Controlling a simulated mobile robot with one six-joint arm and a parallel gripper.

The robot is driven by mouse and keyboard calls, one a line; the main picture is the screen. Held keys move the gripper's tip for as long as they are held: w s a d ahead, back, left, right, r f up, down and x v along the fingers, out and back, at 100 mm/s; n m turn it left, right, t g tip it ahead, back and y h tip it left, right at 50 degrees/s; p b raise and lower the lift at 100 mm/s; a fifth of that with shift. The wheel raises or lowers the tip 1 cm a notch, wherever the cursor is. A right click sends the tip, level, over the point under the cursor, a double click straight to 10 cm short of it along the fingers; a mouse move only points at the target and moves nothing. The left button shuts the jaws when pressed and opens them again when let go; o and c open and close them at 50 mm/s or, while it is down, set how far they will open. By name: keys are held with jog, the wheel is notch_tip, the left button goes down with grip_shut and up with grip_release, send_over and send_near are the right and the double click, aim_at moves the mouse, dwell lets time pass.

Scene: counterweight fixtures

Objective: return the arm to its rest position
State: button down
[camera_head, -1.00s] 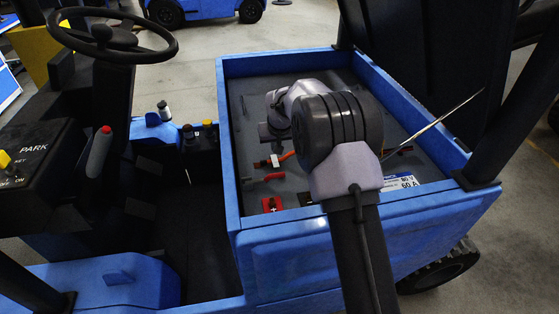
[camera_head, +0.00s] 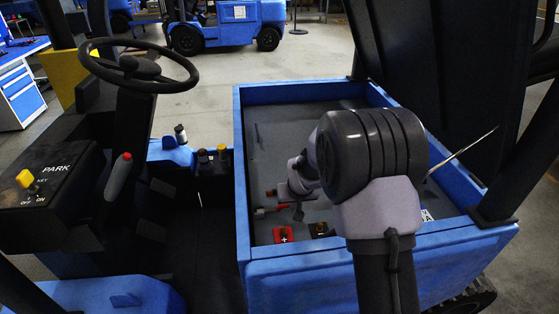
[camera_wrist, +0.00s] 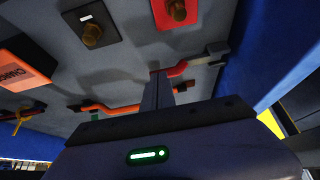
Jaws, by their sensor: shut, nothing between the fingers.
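My gripper (camera_head: 298,211) is over the grey floor of the vehicle's open blue bay (camera_head: 243,240), low near the red and black terminals. In the wrist view its narrow dark fingers (camera_wrist: 162,82) are together with nothing between them. They point toward a grey panel, near the end of a red cable (camera_wrist: 178,69); I cannot tell whether they touch it. My dark rounded arm joint hides part of the bay in the head view.
A red terminal (camera_head: 283,234) and a black terminal (camera_head: 319,230) sit at the bay's near edge. A thin rod (camera_head: 462,153) rises at the right. Dark posts and panels flank the right side. A steering wheel (camera_head: 138,70) stands at the left.

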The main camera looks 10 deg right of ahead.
jog(key=s+r+m, duration=0.2)
jog(key=s+r, duration=1.3)
jog(key=r, duration=0.4)
jog(key=s+a+r+m+y, duration=0.1)
jog(key=s+a, duration=0.1)
jog(key=s, duration=0.8)
jog(key=s+a+r+m+y, duration=0.1)
jog(key=s+r, duration=0.1)
jog(key=s, duration=0.8)
jog(key=shift+s+a+r, duration=0.25)
jog(key=shift+s+a, duration=0.15)
